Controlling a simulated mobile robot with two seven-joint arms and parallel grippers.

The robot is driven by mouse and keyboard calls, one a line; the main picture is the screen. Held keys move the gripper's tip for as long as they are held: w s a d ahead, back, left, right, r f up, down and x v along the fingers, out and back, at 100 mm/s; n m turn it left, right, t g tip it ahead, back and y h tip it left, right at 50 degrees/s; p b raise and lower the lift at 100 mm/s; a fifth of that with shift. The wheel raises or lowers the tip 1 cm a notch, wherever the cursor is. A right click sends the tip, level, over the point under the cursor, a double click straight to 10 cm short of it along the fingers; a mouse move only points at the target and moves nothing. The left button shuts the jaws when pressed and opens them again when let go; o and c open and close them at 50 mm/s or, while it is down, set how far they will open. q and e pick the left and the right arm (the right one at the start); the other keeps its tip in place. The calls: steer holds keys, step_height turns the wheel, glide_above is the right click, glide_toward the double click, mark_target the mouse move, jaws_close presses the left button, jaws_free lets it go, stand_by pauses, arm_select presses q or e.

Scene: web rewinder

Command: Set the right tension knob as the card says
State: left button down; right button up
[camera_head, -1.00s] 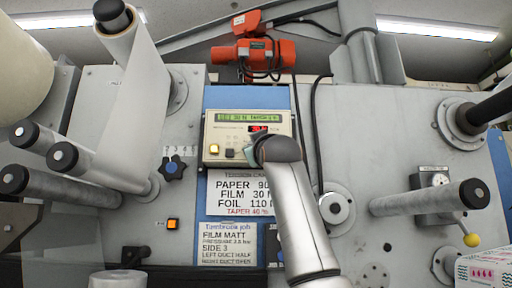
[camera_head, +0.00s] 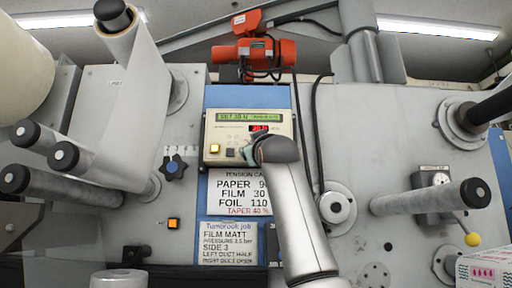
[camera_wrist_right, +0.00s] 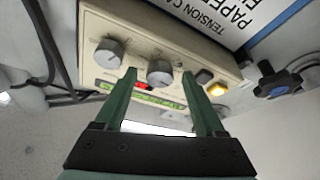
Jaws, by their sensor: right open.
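The control panel (camera_head: 248,138) has a green text display (camera_head: 249,117), a red number display (camera_head: 260,127) and two grey knobs. The green line seems to read SET 30 N; the red digits are too blurred to read. The tension card (camera_head: 237,192) below lists PAPER 90, FILM 30, FOIL 110, TAPER 40 %. The job card (camera_head: 227,243) says FILM MATT. In the wrist view my open right gripper (camera_wrist_right: 159,76) has its fingers either side of the knob nearer the buttons (camera_wrist_right: 159,72); contact is unclear. The other knob (camera_wrist_right: 109,53) is outside the fingers. My left gripper is out of view.
A yellow button (camera_head: 214,148) and a dark button (camera_head: 230,152) sit on the panel's left. A blue star knob (camera_head: 174,166) and rollers stand left, with another roller (camera_head: 430,199) at right. An orange hoist (camera_head: 253,52) is above the panel. Cables run beside it.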

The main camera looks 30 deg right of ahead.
steer(key=b+v, duration=0.8)
steer(key=v, duration=0.4)
steer(key=shift+s, duration=0.3)
